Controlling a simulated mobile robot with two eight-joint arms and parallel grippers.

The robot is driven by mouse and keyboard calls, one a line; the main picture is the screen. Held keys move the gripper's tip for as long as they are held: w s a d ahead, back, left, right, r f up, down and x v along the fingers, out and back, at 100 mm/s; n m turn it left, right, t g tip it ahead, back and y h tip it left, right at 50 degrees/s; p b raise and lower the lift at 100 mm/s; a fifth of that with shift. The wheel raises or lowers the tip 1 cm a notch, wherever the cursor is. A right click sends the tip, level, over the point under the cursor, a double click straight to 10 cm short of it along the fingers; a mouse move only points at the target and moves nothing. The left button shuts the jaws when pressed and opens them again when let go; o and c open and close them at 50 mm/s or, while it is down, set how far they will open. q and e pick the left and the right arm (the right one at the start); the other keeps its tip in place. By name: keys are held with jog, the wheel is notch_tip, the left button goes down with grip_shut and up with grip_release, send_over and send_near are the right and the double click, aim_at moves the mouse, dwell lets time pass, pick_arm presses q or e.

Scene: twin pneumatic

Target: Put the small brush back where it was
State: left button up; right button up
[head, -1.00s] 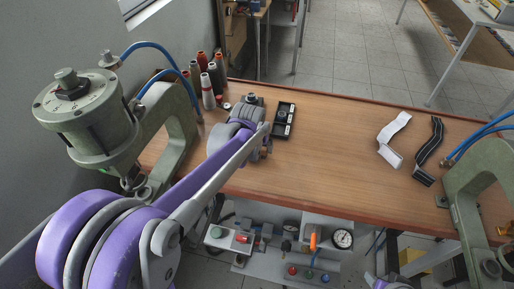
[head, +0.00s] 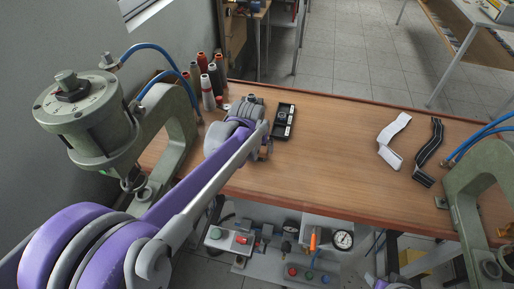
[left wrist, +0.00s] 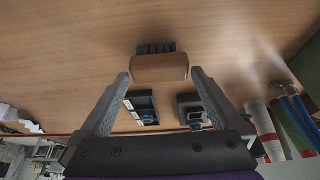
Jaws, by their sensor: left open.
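The small brush (left wrist: 160,68) shows in the left wrist view, with a brown wooden back and dark bristles at its far side. My left gripper (left wrist: 161,74) is open, with one finger on each side of the brush. Narrow gaps appear between the fingers and the brush, so it does not look clamped. In the head view my left gripper (head: 264,148) is low over the table's left part, in front of the black tray, and the arm hides most of the brush. My right gripper is not in view.
A black compartment tray (head: 284,121) and a dark box (left wrist: 190,100) lie close by. Thread cones (head: 207,92) stand at the back left. The left press (head: 170,130) is beside my arm. White (head: 393,140) and black (head: 430,152) straps lie right; the table's middle is clear.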

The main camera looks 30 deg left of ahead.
pick_arm(q)
jog(key=a+v, duration=0.1)
jog(key=v, duration=0.7)
jog(key=s+d+f+m, duration=0.1)
jog(key=s+d+f, duration=0.2)
jog(key=s, duration=0.3)
jog(key=s+d+f, duration=0.2)
jog(key=s+f, duration=0.1)
jog(key=s, duration=0.3)
jog(key=s+d+f+m+t+h, duration=0.1)
jog(key=s+d+f, duration=0.2)
jog(key=s, duration=0.3)
jog(key=shift+s+d+m+p, duration=0.3)
jog(key=shift+s+d+p, duration=0.05)
jog(key=shift+s, duration=0.05)
